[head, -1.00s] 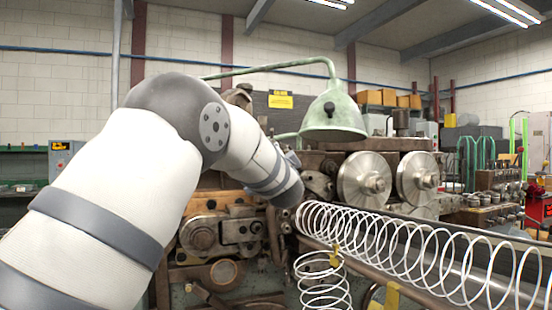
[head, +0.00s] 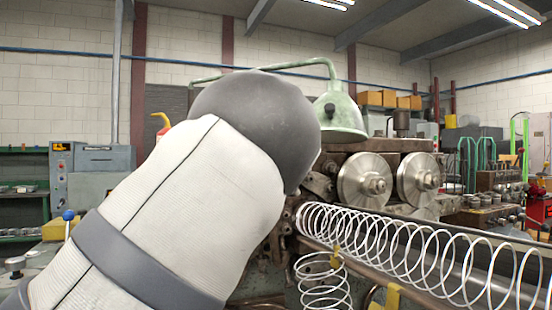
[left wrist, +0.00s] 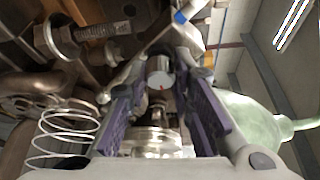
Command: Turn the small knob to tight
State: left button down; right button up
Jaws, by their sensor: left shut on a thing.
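The small knob (left wrist: 160,80) is a short silver cylinder with a red mark on its face. It shows in the left wrist view, upper middle, between the fingertips of my left gripper (left wrist: 161,72). The purple-padded fingers stand on either side of the knob and are shut on it. In the head view my left arm hides the gripper and the knob. No scale or tight marking can be read. My right gripper is in neither view.
The coiling machine has two steel rollers (head: 364,181) and a green lamp (head: 338,112) above. A large bolt (left wrist: 62,38) sits at upper left.

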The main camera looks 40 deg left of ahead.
pick_arm(q)
jog(key=shift+m+g, duration=0.3)
jog(key=shift+m, duration=0.1)
jog(key=c, duration=1.4)
grip_release()
jog(key=v, duration=0.7)
jog(key=shift+s+d, duration=0.1)
jog(key=shift+s, duration=0.15)
